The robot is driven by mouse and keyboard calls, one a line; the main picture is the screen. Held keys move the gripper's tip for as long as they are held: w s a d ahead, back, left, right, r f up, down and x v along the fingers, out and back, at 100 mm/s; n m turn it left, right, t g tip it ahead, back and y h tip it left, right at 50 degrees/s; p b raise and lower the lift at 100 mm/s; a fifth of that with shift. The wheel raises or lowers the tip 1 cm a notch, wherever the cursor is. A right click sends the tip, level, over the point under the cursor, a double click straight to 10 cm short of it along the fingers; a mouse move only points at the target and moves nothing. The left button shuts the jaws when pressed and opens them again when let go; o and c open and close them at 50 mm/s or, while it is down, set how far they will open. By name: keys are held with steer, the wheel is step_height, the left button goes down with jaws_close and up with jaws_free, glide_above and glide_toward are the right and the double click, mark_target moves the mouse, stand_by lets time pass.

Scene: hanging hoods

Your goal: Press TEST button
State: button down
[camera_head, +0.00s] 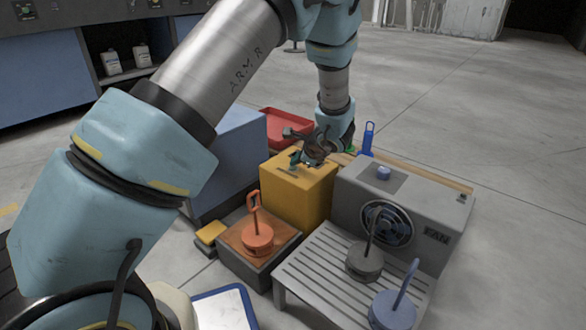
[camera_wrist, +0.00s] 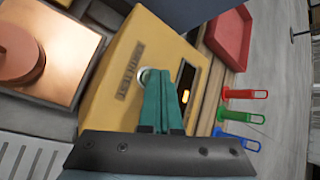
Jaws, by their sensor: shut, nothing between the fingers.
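The yellow box (camera_head: 298,200) stands in the middle of the head view. In the wrist view the yellow box (camera_wrist: 102,108) shows a dark label whose letters I cannot read surely (camera_wrist: 130,72). A pale round button (camera_wrist: 146,76) is beside the label, partly hidden by my fingers. A dark panel (camera_wrist: 189,76) with a lit orange lamp (camera_wrist: 185,97) lies just right of the fingers. My gripper (camera_wrist: 160,72) is shut and empty, its tips over or beside the button; I cannot tell if they touch it. In the head view my gripper (camera_head: 297,160) is at the box's top.
A grey fan box (camera_head: 425,205) with a blue knob stands to the right. An orange weight-like piece (camera_head: 257,238) sits on a copper-topped block in front. A slatted bench (camera_head: 315,265) holds grey and blue pieces. A red tray (camera_head: 280,122) and blue box (camera_head: 235,150) are behind.

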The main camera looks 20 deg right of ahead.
mark_target(296, 168)
steer(key=shift+f, duration=0.25)
steer(key=shift+r, duration=0.1)
stand_by(0.4)
steer(key=shift+r+p, duration=0.35)
steer(key=shift+r, duration=0.4)
step_height(296, 168, up, 5)
steer(key=p, duration=0.3)
stand_by(0.7)
